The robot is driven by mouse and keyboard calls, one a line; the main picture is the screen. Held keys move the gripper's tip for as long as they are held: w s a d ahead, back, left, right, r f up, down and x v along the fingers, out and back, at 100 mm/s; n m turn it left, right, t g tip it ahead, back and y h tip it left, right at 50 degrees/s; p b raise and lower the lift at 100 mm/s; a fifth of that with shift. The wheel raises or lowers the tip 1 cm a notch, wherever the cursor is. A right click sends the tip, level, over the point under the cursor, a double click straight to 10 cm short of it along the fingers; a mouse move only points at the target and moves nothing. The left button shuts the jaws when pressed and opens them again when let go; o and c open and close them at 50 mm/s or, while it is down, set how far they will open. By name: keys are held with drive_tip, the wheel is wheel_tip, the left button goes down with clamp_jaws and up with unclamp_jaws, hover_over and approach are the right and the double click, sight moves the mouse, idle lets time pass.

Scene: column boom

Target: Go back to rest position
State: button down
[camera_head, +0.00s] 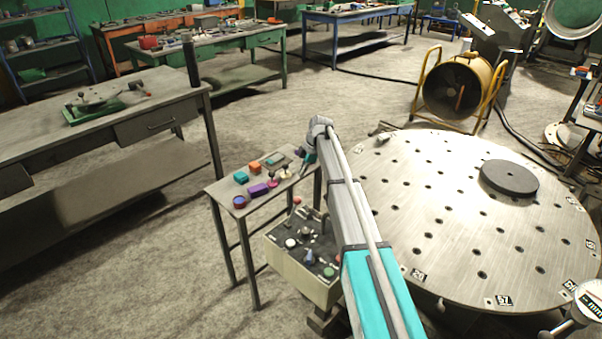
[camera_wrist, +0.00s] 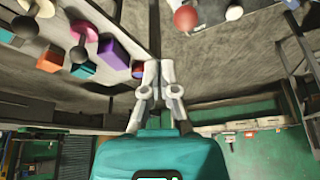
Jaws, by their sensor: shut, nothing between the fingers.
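My gripper (camera_wrist: 158,68) shows in the wrist view with its two grey fingers together and nothing between them. In the wrist view it is apart from the coloured pieces, which lie to the upper left. In the head view my arm reaches up the middle to a grey joint, and the gripper is mostly hidden behind the arm near the small table (camera_head: 222,187). On that table are a purple block (camera_head: 258,190), also in the wrist view (camera_wrist: 113,53), an orange block (camera_head: 254,166), a teal block (camera_head: 241,177) and several small knobbed pieces.
A control box (camera_head: 318,287) with knobs stands beside the small table. A large round drilled plate (camera_head: 440,215) carrying a dark disc (camera_head: 509,178) lies right of my arm. A workbench (camera_head: 60,139) is at left, a yellow fan (camera_head: 455,85) behind. Open floor lies between.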

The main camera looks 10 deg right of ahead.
drive_tip(key=s+d+r+m+h+p, duration=0.1)
drive_tip(key=s+d+m+h, duration=0.1)
drive_tip(key=s+m, duration=0.8)
drive_tip(key=s+d+m+t+h+p, duration=0.1)
drive_tip(key=s+d+m, duration=0.3)
drive_tip(key=s, duration=2.3)
drive_tip(key=m+h+p, duration=0.1)
drive_tip(key=m, duration=0.5)
drive_tip(key=shift+s+d+r+m, duration=0.2)
drive_tip(key=shift+s+r+m, duration=0.1)
drive_tip(key=shift+r, duration=0.1)
drive_tip(key=shift+a, duration=0.1)
